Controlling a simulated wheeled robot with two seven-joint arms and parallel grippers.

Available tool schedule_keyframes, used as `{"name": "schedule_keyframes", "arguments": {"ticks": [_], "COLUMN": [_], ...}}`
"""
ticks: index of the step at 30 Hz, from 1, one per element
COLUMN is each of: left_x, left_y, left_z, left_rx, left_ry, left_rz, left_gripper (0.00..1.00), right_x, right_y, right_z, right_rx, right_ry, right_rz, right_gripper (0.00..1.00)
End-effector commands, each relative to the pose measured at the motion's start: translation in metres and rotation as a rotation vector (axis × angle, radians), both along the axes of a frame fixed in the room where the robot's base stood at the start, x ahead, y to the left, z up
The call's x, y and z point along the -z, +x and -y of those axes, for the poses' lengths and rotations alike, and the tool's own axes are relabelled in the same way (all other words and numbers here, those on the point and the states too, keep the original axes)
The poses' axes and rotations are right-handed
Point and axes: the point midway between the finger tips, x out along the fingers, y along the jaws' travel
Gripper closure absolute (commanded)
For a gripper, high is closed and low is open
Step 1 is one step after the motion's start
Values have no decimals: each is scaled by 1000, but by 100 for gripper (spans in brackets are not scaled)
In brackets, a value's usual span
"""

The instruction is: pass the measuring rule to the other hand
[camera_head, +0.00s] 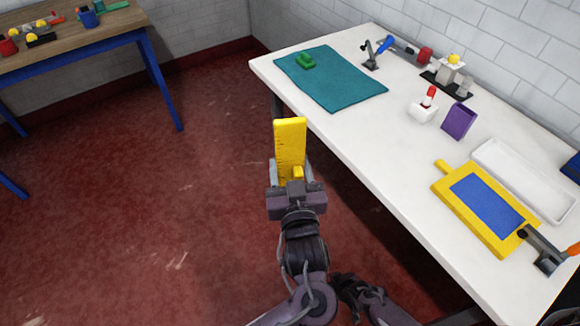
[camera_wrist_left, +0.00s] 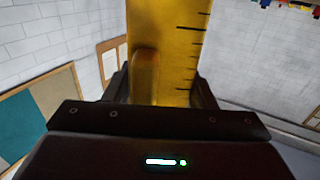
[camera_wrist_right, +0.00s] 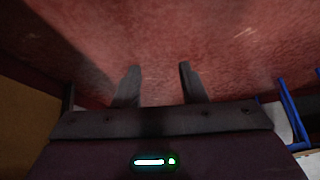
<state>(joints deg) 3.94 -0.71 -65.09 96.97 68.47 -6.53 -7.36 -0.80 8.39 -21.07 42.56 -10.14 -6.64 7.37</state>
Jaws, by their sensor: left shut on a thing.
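The measuring rule (camera_head: 290,143) is a flat yellow bar with dark graduation marks and a small raised yellow block low on its face. My left gripper (camera_head: 291,176) is shut on its lower end and holds it upright above the red floor, left of the white table. In the left wrist view the rule (camera_wrist_left: 180,50) stands between the fingers, with its marks along the right edge. My right gripper (camera_wrist_right: 158,85) is open and empty, its two fingers apart over red floor. In the head view only part of my right arm shows at the bottom; its fingers cannot be made out.
A wooden bench (camera_head: 75,45) stands far left. The floor between is clear.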

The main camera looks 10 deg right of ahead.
Motion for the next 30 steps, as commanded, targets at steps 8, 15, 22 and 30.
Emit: {"name": "schedule_keyframes", "arguments": {"ticks": [8,15,22,30], "left_x": [-1,-1,-1,-1], "left_y": [0,0,0,0], "left_z": [0,0,0,0], "left_rx": [0,0,0,0], "left_ry": [-1,-1,-1,-1], "left_rz": [1,1,1,1], "left_gripper": [76,76,76,76], "right_x": [56,75,78,79], "right_y": [-141,-234,-268,-269], "right_z": [39,61,68,69], "right_rx": [89,130,143,143], "right_ry": [-116,-190,-217,-219], "right_rz": [-220,-361,-413,-416], "right_gripper": [62,62,62,62]}}
